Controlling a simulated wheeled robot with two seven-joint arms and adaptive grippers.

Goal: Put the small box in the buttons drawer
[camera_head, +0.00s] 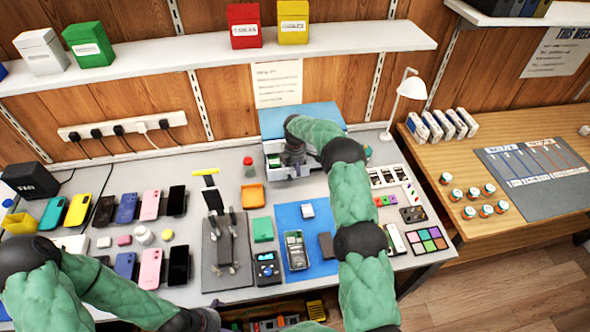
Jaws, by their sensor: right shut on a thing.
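A drawer unit with a blue top (270,119) stands at the back of the workbench. A white drawer (272,147) at its front shows small green and dark contents; its label is unreadable. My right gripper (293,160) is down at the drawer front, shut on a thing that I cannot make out. A small white-and-blue item (308,211) lies on the blue mat (322,267); I cannot tell whether it is the small box. My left gripper (208,319) is low at the front edge, and its fingers are hidden.
A dark stand (226,255), an orange tray (252,196) and a meter (267,269) crowd the middle. A white lamp (411,88) stands at the back right. A shelf (200,53) runs above.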

